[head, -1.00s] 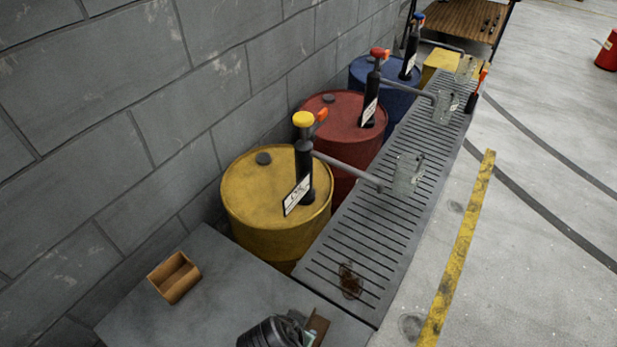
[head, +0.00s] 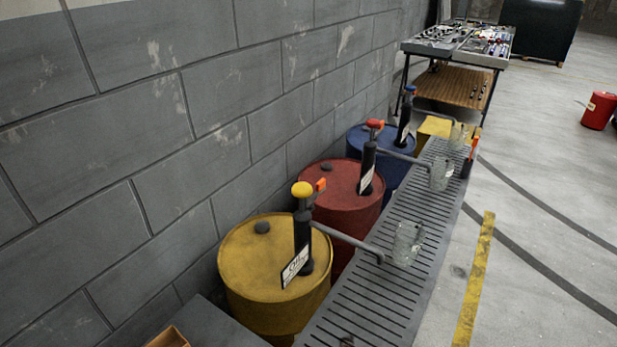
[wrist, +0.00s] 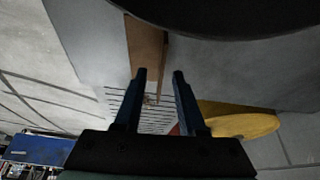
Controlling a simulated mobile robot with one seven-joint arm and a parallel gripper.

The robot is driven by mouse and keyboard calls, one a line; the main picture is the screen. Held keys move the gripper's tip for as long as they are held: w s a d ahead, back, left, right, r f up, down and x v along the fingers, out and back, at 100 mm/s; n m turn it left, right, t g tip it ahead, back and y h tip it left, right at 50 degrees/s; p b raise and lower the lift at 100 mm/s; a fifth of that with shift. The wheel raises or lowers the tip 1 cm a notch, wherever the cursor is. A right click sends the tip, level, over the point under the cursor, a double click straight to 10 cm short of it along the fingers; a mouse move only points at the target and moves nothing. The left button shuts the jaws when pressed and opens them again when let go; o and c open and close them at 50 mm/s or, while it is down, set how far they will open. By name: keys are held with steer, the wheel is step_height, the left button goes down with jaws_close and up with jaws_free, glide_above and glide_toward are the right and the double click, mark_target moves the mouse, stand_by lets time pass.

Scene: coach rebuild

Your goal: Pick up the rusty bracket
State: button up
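My gripper (wrist: 159,73) shows only in the wrist view. Its two dark blue fingers are apart, with nothing clearly gripped between them. A long flat brown piece (wrist: 145,45) lies just beyond the fingertips, beside a large dark rounded shape; it may be the rusty bracket, but I cannot tell for sure. A small brown patch (wrist: 150,99) shows on the slatted grate past the fingers.
Yellow (head: 262,270), red (head: 335,190) and blue (head: 375,140) drums with pumps stand along the block wall. Jugs, one of them clear (head: 407,243), stand on the slatted grate (head: 365,310). A wooden box (head: 168,338) is at the bottom edge.

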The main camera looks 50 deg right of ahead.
steer(key=shift+f, duration=0.25)
stand_by(0.3)
jaws_close()
stand_by(1.3)
